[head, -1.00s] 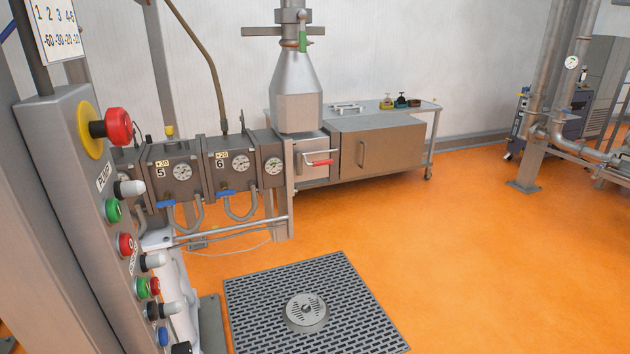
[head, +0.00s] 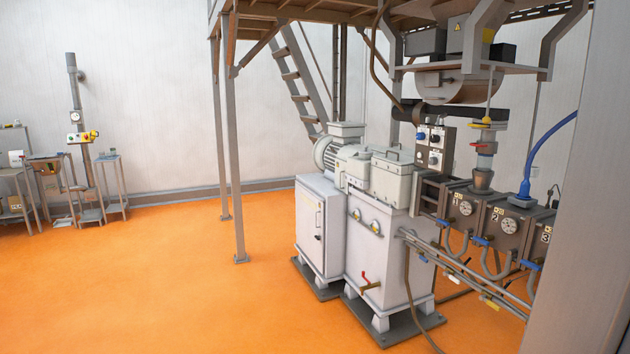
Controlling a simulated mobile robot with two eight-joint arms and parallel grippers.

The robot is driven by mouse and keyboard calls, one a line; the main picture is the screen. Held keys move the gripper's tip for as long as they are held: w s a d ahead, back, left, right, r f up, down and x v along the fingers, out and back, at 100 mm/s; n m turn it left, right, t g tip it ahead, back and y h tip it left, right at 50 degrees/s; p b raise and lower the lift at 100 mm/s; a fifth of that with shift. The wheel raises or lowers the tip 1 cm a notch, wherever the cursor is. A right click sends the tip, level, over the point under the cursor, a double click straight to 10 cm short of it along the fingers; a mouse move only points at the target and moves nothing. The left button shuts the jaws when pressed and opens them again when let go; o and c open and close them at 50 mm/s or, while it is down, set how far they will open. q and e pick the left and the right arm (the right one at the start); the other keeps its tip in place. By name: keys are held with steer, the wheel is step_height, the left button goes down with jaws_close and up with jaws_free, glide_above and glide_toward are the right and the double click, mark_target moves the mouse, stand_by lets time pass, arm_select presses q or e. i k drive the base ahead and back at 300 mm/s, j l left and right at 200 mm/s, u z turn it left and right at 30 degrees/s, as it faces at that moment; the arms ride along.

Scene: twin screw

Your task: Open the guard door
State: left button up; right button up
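I cannot pick out a guard door in the head view. The twin-screw machine shows at the right, with barrel blocks (head: 493,222) carrying round gauges and number labels. A pale gearbox housing (head: 380,240) stands at its left end, with a red-handled valve (head: 368,283) low on its front. Beside it stands a white cabinet (head: 317,222) with a closed door and a small dark handle. The far right end of the barrel is hidden behind a grey upright panel (head: 590,230). Neither of my grippers is in view.
A steel platform on posts (head: 230,140) with a stair (head: 300,80) rises behind the machine. Small tables (head: 110,180) and a pipe column stand at the far left. The orange floor (head: 150,280) at the left and front is clear. A hose lies by the gearbox base.

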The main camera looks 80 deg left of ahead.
mark_target(341, 169)
steer(key=u, duration=2.5)
steer(key=i+j, duration=0.2)
steer(key=j, duration=0.15)
steer(key=i+j, duration=0.15)
steer(key=j, duration=0.2)
steer(key=i+j, duration=0.4)
steer(key=i, duration=0.15)
steer(key=i+j+u, duration=0.15)
steer(key=i+j, duration=0.3)
steer(key=i, duration=0.15)
steer(key=i+z, duration=0.25)
steer(key=i, duration=3.1)
steer(key=i+l+u, duration=0.15)
steer(key=i, duration=0.35)
steer(key=i+u, duration=0.1)
steer(key=i, duration=0.4)
